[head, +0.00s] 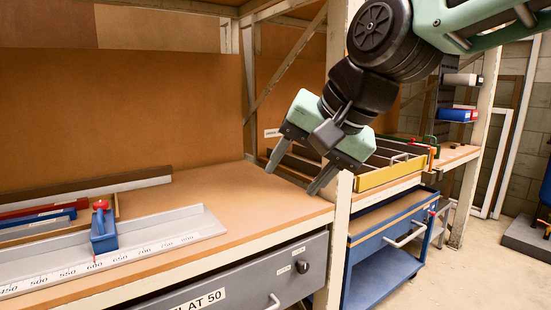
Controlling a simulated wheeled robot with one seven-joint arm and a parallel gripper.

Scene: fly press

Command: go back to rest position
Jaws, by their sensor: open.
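My gripper (294,180) hangs from my arm at the right of the head view. Its two fingers are spread apart and point down toward the right end of the wooden bench top (235,205). Nothing shows between the fingers. I cannot tell how far the fingertips are above the bench. No fly press can be made out in this view.
A grey ruled rail (190,226) with a blue and red stop block (104,228) lies on the bench at left. A shelf post (333,240) stands close to my gripper. Beyond it are a yellow-edged tray (392,174) and a blue cart (385,275). The bench's middle is clear.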

